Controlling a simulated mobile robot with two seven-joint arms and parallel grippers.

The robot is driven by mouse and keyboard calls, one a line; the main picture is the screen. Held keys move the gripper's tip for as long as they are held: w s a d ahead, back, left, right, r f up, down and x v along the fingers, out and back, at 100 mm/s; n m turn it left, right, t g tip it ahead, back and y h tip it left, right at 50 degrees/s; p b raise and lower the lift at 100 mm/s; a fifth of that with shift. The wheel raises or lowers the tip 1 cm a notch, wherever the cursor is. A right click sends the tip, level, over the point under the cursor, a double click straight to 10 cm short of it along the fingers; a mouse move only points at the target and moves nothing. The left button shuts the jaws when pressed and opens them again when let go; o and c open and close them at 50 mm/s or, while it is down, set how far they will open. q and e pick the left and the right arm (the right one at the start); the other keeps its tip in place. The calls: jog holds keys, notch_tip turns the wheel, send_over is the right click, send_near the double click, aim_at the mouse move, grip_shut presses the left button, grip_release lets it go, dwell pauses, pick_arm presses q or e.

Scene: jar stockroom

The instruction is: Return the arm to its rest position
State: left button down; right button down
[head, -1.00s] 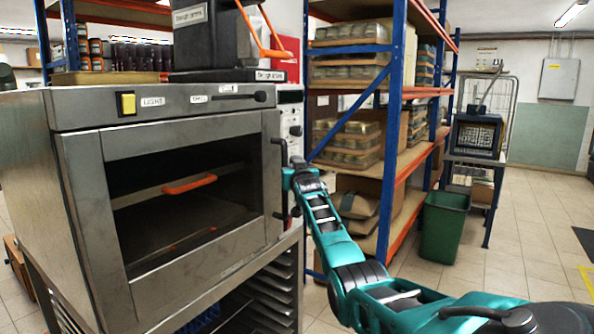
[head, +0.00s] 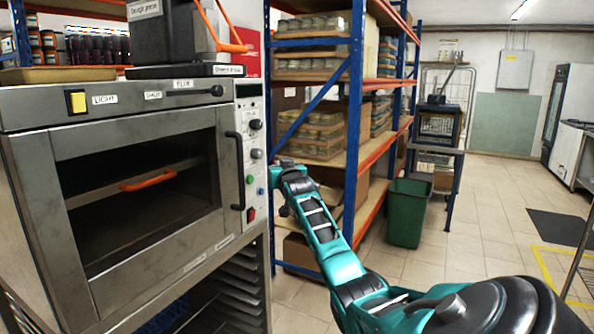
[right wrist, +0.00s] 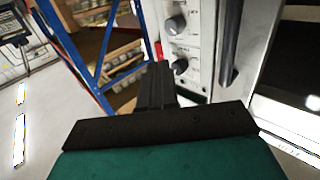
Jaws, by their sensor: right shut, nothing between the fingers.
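My right arm (head: 322,232) reaches in from the lower right of the head view. Its far end, by the oven's right front edge, hides most of the gripper. In the right wrist view, my right gripper (right wrist: 159,75) is shut and empty, its dark fingers together. It points toward the oven's control panel (right wrist: 187,45) and the shelf beside it; I cannot tell the exact gap. My left gripper is not in view.
The steel oven (head: 130,130) stands at left with an orange-handled rack (head: 148,181) inside. A blue and orange shelf (head: 352,130) holds packed trays behind my arm. A green bin (head: 408,212) stands right of it. The tiled floor at right is largely clear.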

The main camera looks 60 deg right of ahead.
jog(key=s, duration=0.5)
jog(key=shift+s+d+r, duration=0.1)
jog(key=shift+s+d, duration=0.05)
jog(key=shift+d, duration=0.15)
jog(key=s+a+f+n+y, duration=0.2)
jog(key=a+f+n+y, duration=0.5)
jog(key=a+f, duration=1.75)
jog(key=s+a+f+n+g+y, duration=0.1)
jog(key=s+a+f, duration=0.3)
jog(key=a, duration=0.5)
jog(key=s+a+f+n+g+y, duration=0.1)
jog(key=s+a+f+y, duration=0.2)
jog(key=s+a, duration=0.6)
jog(key=s+a+f+n+g+y, duration=0.1)
jog(key=s+a+f, duration=0.4)
jog(key=a, duration=0.5)
jog(key=shift+s+a+f+y, duration=0.35)
jog(key=shift+s+y, duration=0.15)
jog(key=shift+s, duration=0.5)
